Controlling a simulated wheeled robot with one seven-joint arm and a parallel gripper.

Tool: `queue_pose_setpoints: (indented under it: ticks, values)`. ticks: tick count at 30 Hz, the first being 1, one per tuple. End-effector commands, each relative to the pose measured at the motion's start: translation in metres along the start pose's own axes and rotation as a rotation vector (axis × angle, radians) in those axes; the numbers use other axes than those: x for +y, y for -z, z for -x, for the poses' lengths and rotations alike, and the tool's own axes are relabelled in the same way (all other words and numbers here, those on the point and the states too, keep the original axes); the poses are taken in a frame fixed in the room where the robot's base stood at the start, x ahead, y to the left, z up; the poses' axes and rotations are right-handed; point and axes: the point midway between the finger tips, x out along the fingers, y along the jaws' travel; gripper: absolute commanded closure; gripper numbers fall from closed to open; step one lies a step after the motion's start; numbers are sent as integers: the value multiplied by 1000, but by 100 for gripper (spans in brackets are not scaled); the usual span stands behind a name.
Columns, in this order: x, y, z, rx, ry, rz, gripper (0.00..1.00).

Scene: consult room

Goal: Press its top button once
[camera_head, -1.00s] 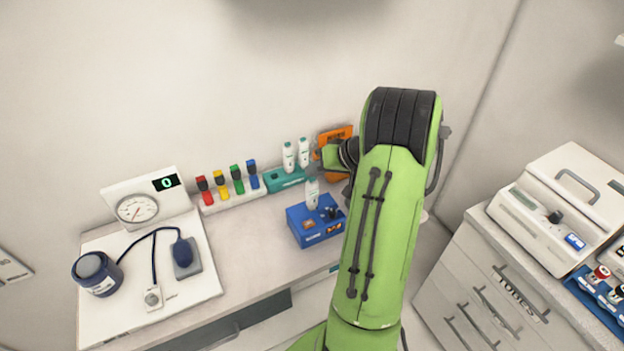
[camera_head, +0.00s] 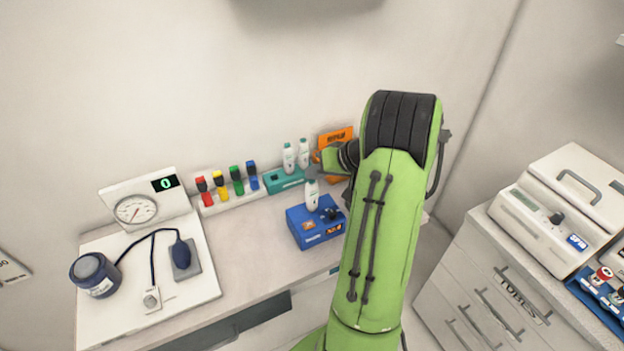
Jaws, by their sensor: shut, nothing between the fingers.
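A small white upright bottle-shaped item (camera_head: 312,196) stands at a blue box (camera_head: 316,229) on the desk. My gripper (camera_head: 312,174) is shut and empty, right at the top of this white item. I cannot tell whether the fingertips touch it, and its top is partly hidden by them. Two similar white items, a left one (camera_head: 288,158) and a right one (camera_head: 303,153), stand upright at a teal holder (camera_head: 284,180) behind. The task does not name its object, and no top button is clear at this size.
A white rack (camera_head: 232,202) holds red, yellow, green and blue items at the wall. A blood pressure set with a gauge panel (camera_head: 148,206) is at left. An orange box (camera_head: 338,137) is behind my gripper. Drawers (camera_head: 490,290) stand at right.

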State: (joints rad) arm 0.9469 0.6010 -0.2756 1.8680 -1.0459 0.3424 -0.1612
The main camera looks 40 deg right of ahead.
Motion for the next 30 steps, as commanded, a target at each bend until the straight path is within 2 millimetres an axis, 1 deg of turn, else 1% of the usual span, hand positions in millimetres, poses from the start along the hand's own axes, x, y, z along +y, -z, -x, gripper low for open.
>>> queue_pose_setpoints:
  ticks: [5,13,23,30]
  values:
    - [0,0,1,-1,-1,-1,100]
    - [-9,9,12,-1,0,0,100]
    - [-9,9,12,-1,0,0,100]
    - [-21,21,28,1,0,1,100]
